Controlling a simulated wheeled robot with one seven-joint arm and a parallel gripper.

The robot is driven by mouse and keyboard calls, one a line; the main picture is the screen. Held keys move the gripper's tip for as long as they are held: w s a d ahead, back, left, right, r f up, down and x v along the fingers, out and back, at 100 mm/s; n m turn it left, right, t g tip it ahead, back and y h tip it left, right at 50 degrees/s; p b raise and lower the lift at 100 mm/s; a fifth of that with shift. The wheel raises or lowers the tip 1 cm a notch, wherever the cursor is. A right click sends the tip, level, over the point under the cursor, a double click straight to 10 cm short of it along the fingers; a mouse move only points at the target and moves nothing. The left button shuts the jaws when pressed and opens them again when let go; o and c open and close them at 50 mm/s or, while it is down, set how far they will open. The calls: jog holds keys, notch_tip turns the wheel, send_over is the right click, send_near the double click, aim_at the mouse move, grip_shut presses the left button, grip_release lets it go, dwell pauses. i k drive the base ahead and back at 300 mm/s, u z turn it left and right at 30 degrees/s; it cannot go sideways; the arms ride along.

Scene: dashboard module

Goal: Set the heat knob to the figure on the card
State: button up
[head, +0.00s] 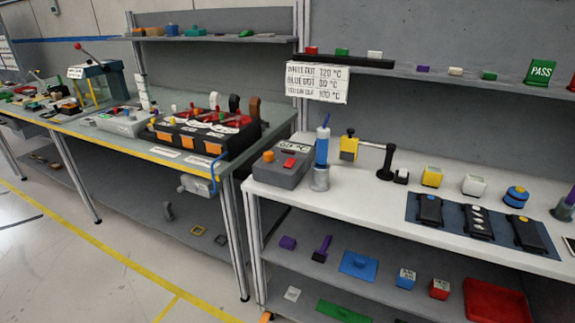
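The heat knob appears to be the orange knob (268,156) on top of a grey box (283,170) at the left end of the white bench. The box has a small display (293,146) with a blurred figure in °C, and a red button (290,162). The white card (317,82) hangs from the shelf edge above. It has three lines, seemingly for white, blue and yellow. The white line reads 120 °C; the lower figures are blurred. My gripper is not in view.
A blue tool (322,150) stands in a metal holder (320,179) just right of the box. The bench front before the box is clear.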

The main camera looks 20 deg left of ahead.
aim_at(268, 156)
jog(key=u, duration=1.25)
